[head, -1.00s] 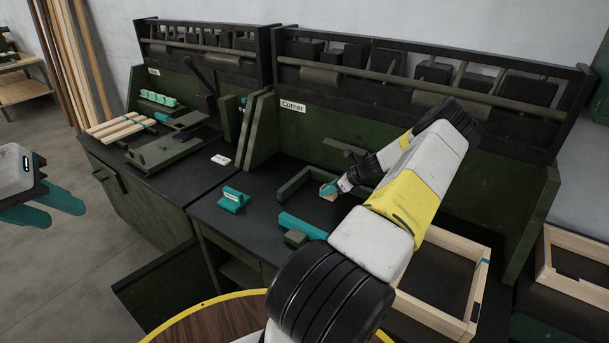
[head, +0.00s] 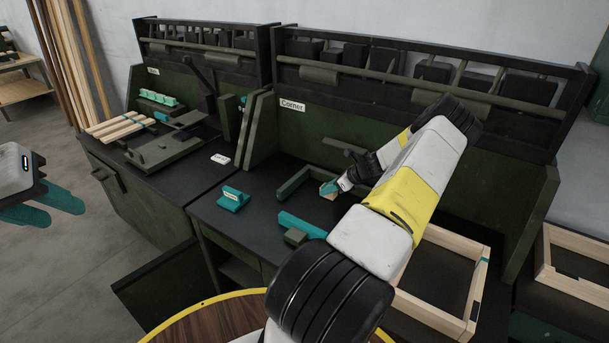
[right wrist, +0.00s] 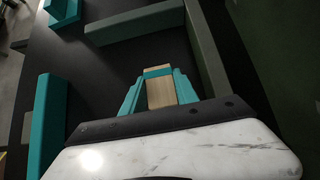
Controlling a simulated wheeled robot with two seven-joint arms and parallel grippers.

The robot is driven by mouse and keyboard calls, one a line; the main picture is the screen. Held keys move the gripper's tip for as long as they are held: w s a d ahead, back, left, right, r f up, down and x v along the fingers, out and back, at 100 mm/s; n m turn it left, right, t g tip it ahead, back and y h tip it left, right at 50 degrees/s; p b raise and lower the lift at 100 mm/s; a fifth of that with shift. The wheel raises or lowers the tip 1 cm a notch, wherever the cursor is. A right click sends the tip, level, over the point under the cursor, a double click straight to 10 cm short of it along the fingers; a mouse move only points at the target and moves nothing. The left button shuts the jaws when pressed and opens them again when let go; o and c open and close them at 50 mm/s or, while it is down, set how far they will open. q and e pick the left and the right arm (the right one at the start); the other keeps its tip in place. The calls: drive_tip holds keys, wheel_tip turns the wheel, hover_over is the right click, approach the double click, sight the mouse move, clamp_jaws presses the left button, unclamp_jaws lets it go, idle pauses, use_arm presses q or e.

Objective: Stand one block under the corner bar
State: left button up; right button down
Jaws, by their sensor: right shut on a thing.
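A pale wooden block (right wrist: 160,90) with a teal band is between the teal fingers of my right gripper (right wrist: 159,92), which is shut on it. In the head view the block (head: 327,191) is beside the dark green L-shaped fence (head: 292,184) at the station labelled Corner. In the right wrist view the fence (right wrist: 206,50) lies beyond and to the right of the block. A dark bar (head: 343,147) sticks out above the bench behind my right gripper (head: 335,188). I cannot tell whether the block touches the bench. My left gripper (head: 45,207) is empty, its fingers apart, off the bench.
A teal bar (head: 300,224) lies in front of the fence, and a teal labelled holder (head: 233,199) stands to its left. A wooden frame (head: 470,250) is at the right. The neighbouring bench holds wooden strips (head: 120,127). The bench between holder and fence is clear.

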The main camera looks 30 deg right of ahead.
drive_tip(key=shift+f, duration=0.25)
idle(0.3)
drive_tip(key=c, duration=0.9)
unclamp_jaws()
drive_tip(key=shift+o, duration=0.2)
drive_tip(key=shift+r, duration=4)
